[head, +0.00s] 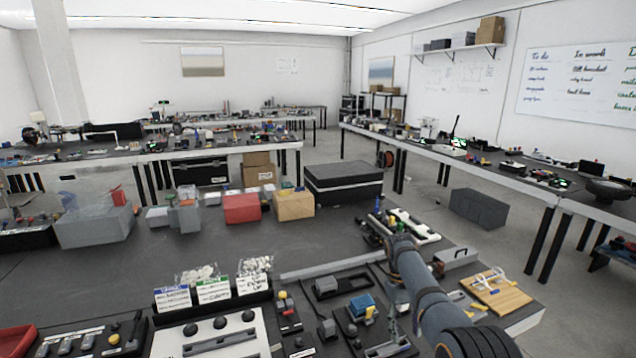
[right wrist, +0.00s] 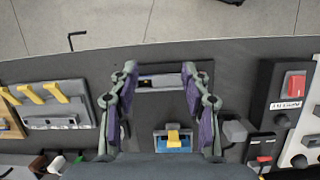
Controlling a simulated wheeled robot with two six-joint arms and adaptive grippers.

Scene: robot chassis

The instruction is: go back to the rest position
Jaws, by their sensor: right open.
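My right arm (head: 425,290) reaches in from the lower right over the dark workbench. My right gripper (head: 388,332) is low over the bench's near right part, partly hidden by its own arm. In the right wrist view the gripper (right wrist: 160,72) is open, with its two fingers wide apart and nothing held. A blue block with a yellow lever (right wrist: 173,140) shows between the finger bases. Its dark panel continues up to a slotted part (right wrist: 160,80) between the fingertips. I cannot tell whether the fingers touch the panel. My left gripper is not in view.
A wooden board (head: 497,292) with clips lies right of the arm. Labelled bins (head: 213,290) and a red-switch panel (head: 287,312) stand left. A grey lever unit (right wrist: 50,105) shows beside the gripper. Boxes (head: 242,207) line the back; the bench middle is clear.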

